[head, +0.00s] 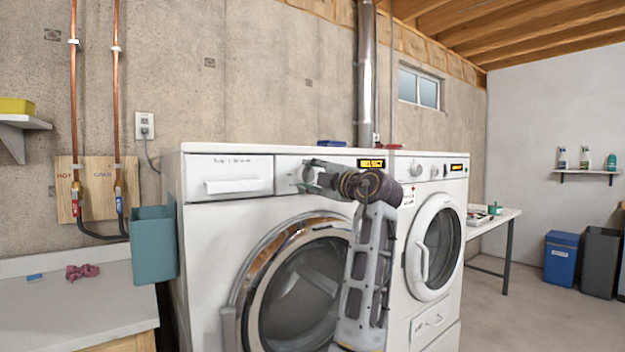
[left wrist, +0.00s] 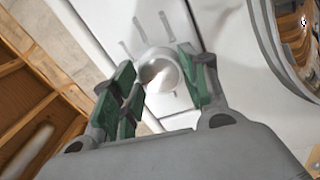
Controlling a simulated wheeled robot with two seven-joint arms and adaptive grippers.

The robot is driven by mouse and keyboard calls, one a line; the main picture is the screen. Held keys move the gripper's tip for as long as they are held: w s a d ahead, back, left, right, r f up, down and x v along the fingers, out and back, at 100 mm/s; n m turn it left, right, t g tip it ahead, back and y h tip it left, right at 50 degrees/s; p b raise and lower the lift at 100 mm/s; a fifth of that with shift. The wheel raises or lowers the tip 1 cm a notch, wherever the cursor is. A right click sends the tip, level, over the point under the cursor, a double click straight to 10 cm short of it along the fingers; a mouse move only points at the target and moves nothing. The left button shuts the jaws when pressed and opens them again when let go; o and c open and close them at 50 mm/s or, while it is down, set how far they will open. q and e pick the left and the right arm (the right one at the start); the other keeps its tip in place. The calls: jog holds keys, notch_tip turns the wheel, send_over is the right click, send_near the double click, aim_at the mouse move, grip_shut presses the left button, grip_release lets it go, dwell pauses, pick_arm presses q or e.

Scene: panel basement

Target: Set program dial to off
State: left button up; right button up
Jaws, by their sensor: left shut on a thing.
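The program dial is a round silver knob (left wrist: 160,72) on the white front panel of the left washing machine (head: 230,235). In the left wrist view it sits between the green-padded fingers of my left gripper (left wrist: 163,88), which is shut on it. In the head view my left gripper (head: 311,176) reaches the panel between the detergent drawer and the display, and mostly hides the dial. Grey marks on the panel show beside the dial in the wrist view, but I cannot read them. My right gripper is not in view.
The detergent drawer (head: 232,187) is left of the dial, and the round glass door (head: 300,290) is below. A second white machine (head: 432,240) stands close on the right. A teal bin (head: 153,245) hangs at the left side, beside a counter (head: 60,310).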

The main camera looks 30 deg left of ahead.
pick_arm(q)
jog(key=shift+f, duration=0.2)
jog(key=o, duration=1)
jog(key=shift+c, duration=0.2)
jog(key=shift+o, duration=0.3)
jog(key=shift+r, duration=0.1)
jog(key=v, duration=1.2)
jog(key=shift+r+m, duration=0.1)
jog(key=shift+m, duration=0.2)
